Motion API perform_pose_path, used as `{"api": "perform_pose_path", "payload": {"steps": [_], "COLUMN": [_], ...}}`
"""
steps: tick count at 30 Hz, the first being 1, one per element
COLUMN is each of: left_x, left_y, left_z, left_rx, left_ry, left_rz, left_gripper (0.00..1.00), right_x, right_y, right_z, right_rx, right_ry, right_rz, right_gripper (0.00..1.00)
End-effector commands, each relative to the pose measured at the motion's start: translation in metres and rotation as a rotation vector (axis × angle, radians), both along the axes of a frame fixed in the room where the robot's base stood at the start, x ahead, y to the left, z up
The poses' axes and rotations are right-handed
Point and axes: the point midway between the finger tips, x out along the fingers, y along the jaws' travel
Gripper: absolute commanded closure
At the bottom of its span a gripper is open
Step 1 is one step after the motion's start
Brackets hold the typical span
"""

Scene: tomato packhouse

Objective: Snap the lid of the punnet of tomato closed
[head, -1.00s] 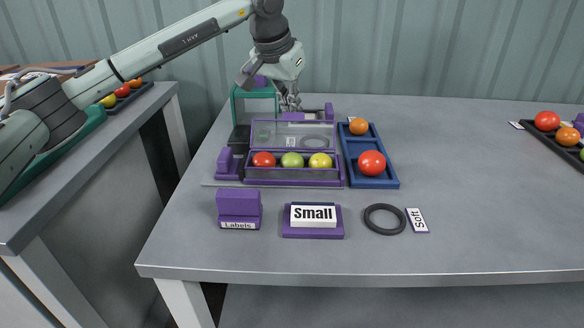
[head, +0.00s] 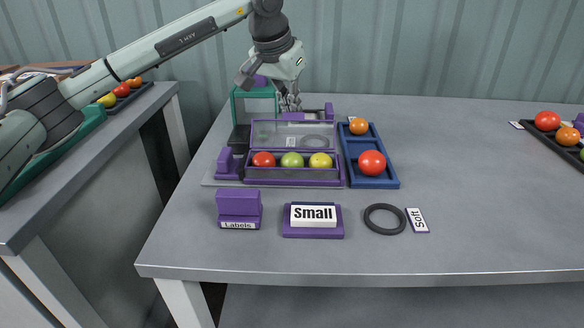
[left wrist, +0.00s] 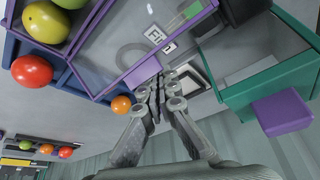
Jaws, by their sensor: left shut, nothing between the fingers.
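The punnet (head: 292,174) sits in a purple holder on the table and holds a red, a green and a yellow tomato. Its clear lid (head: 268,131) stands raised behind the tomatoes, open. In the left wrist view the lid (left wrist: 108,48) is a see-through panel at upper left. My left gripper (head: 291,104) is just behind the lid, fingers pointing down. In the left wrist view its fingertips (left wrist: 160,88) are together and empty, close to a purple edge beside the lid; contact cannot be told. My right gripper is not in view.
A green-framed stand (head: 254,91) is left of the gripper. A blue tray (head: 378,182) with two tomatoes is right of the punnet. In front are a purple Labels block (head: 238,203), a Small label block (head: 313,230) and a black ring (head: 384,231). The table's right side is mostly clear.

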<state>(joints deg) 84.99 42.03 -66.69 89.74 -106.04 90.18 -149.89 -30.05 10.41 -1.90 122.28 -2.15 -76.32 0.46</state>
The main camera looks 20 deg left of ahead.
Motion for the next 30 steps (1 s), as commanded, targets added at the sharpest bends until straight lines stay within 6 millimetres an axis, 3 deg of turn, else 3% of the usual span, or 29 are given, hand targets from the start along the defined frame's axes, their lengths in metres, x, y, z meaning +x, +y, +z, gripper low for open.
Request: {"api": "perform_pose_path", "payload": {"steps": [13,30], "left_x": [-0.023,-0.037], "left_y": [-0.006,-0.01], "left_z": [0.003,0.01], "left_rx": [0.001,0.0], "left_ry": [0.008,0.001], "left_rz": [-0.001,0.0], "left_gripper": [1.0,1.0], "right_x": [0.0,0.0], "right_y": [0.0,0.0], "right_z": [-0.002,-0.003], "right_rx": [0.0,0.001], "right_ry": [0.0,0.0], "right_rz": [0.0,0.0], "right_gripper": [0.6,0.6]}}
